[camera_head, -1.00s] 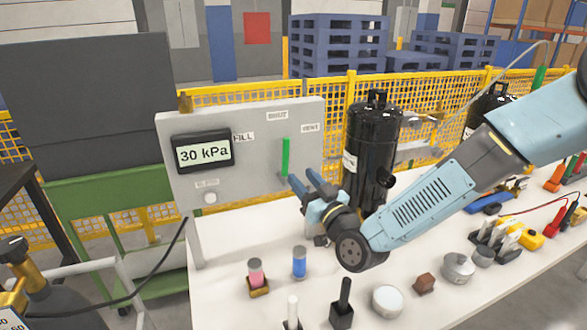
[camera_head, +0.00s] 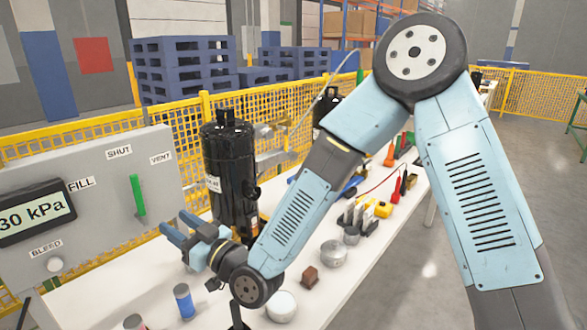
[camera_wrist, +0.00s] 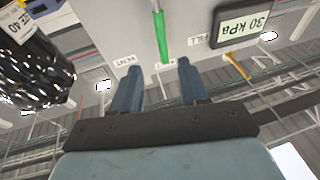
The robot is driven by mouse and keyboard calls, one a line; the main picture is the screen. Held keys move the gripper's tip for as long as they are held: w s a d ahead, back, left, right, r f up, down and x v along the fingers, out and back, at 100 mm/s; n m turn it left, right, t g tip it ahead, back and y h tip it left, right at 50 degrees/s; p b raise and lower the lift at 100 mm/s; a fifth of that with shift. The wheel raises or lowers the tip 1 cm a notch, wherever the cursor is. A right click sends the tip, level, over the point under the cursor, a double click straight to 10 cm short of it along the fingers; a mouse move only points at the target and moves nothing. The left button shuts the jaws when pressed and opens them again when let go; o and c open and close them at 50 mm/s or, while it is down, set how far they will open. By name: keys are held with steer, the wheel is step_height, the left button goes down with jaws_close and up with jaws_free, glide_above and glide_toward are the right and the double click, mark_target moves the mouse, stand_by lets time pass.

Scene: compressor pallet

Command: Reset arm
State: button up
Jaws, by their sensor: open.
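My gripper (camera_head: 176,224) is open and empty, its two blue fingers apart, in front of the grey panel (camera_head: 100,245). In the wrist view the fingers (camera_wrist: 158,78) point at the panel with nothing between them. The green lever (camera_head: 138,198) hangs near vertical below the SHUT label, just left of the fingers in the head view. In the wrist view the lever (camera_wrist: 161,38) lies beyond the fingertips, apart from them as far as I can tell. The gauge display (camera_head: 35,212) reads 30 kPa. My arm is bent, with its large joint high at the right.
A black compressor tank (camera_head: 228,170) stands right behind my gripper; it also shows in the wrist view (camera_wrist: 30,70). Yellow mesh fencing (camera_head: 290,118) runs behind.

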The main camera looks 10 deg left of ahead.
steer(key=w+d+r+m+t+h, duration=0.3)
steer(key=w+d+h, duration=0.7)
steer(key=w+d, duration=0.85)
steer(key=d+r+m+t+h, duration=0.1)
steer(key=d+r+m+h, duration=0.15)
steer(key=d, duration=0.95)
steer(key=s+d+r+m+h, duration=0.2)
steer(key=s+d+h, duration=0.1)
steer(key=d, duration=0.5)
steer(key=s+d+r+m+h, duration=0.2)
steer(key=s+d+r+h, duration=0.1)
steer(key=d, duration=0.5)
steer(key=s+d+r+m+g+h, duration=0.1)
steer(key=s+d+m+g, duration=0.2)
steer(key=s+d, duration=1)
steer(key=shift+s+r+m+g, duration=0.4)
steer(key=shift+s+m, duration=0.55)
steer(key=shift+m, duration=0.3)
